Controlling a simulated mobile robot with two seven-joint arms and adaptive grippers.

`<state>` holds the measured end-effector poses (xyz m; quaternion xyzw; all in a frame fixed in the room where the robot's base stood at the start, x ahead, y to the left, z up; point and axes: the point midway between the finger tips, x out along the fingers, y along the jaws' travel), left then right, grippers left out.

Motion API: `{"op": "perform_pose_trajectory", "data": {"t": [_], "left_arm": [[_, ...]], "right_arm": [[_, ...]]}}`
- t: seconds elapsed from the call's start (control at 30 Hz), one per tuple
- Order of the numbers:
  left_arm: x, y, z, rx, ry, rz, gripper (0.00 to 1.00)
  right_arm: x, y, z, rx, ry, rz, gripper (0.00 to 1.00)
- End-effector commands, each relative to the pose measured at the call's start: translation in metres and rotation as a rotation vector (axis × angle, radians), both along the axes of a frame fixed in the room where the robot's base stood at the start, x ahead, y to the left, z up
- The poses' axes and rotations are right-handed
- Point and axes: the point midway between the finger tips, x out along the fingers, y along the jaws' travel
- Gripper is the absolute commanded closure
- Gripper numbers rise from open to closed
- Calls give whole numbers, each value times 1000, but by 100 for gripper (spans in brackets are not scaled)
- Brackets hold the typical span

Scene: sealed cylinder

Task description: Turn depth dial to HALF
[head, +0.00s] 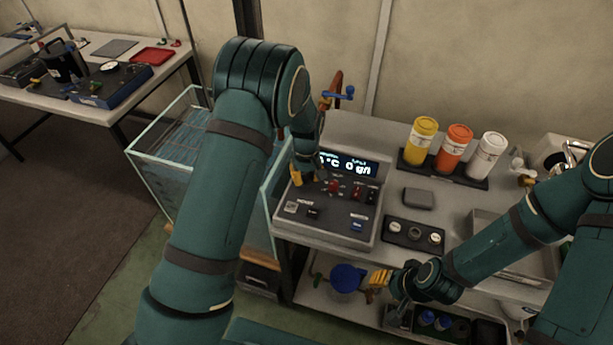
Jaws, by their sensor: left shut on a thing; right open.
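The grey control box (336,212) stands on the bench, with a lit display (348,165) at its top and red and dark knobs on its sloped face. My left gripper (308,178) reaches down to the upper left of this face and is shut on a dial there. The fingers and arm hide the dial, so its pointer and the depth marks cannot be read. My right gripper (382,279) is open and empty, low in front of the bench, apart from the control box.
A glass tank (165,163) stands left of the bench, partly behind my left arm. Yellow (421,142), orange (454,150) and white (487,157) bottles stand in a rack behind. A blue round part (348,278) is on the lower shelf. A small dark panel (414,234) lies right of the box.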

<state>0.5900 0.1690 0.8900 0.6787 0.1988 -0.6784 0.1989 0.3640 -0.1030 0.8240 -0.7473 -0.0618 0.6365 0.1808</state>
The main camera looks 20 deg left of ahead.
Motion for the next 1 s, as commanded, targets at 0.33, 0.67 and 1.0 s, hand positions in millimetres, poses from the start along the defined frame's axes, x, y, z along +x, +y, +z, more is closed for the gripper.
{"op": "perform_pose_trajectory", "data": {"t": [0.33,0.67,1.0], "left_arm": [[0,0,0,0,0,0,41],[0,0,1,0,0,-1,41],[1,0,52,-1,-4,-1,41]], "right_arm": [[0,0,0,0,0,0,53],[0,0,0,0,0,0,53],[0,0,0,0,0,0,53]]}}
